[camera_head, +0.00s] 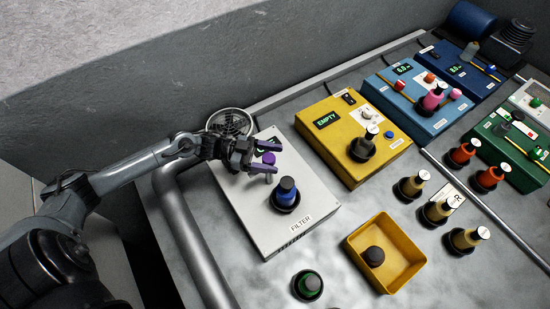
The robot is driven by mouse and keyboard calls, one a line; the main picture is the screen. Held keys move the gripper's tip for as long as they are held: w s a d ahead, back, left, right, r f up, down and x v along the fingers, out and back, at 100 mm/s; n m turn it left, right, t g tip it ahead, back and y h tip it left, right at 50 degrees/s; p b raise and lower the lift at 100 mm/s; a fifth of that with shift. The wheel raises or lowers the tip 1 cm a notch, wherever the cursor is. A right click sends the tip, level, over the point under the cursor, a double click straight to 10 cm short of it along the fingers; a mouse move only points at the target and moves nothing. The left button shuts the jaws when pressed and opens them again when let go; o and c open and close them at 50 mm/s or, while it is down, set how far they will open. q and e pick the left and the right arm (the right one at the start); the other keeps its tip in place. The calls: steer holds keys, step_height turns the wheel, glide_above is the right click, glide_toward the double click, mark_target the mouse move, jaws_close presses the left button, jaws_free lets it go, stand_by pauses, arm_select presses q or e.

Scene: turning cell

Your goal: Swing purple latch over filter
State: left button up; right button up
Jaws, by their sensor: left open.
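The white box labelled FILTER (302,226) stands at the middle left of the work surface. A blue cylinder with a dark cap, the filter (287,188), sits upright in a black ring on it. My left gripper (272,157) is over the back part of this box, behind the filter, with its two purple-tinted fingers apart. A dark purple piece, seemingly the latch (268,158), shows between the fingers; I cannot tell whether they touch it. A short grey post (269,178) shows below the near finger. The gripper partly hides the latch and a green display. My right gripper is not in view.
A yellow box reading EMPTY (326,121) stands to the right, with blue boxes (407,117) beyond. A yellow tray (352,262) with a dark round piece lies in front. A grey pipe (190,235) runs along the left.

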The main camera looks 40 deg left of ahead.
arm_select(q)
steer(key=shift+w+d, duration=0.3)
steer(key=shift+d, duration=0.35)
jaws_close()
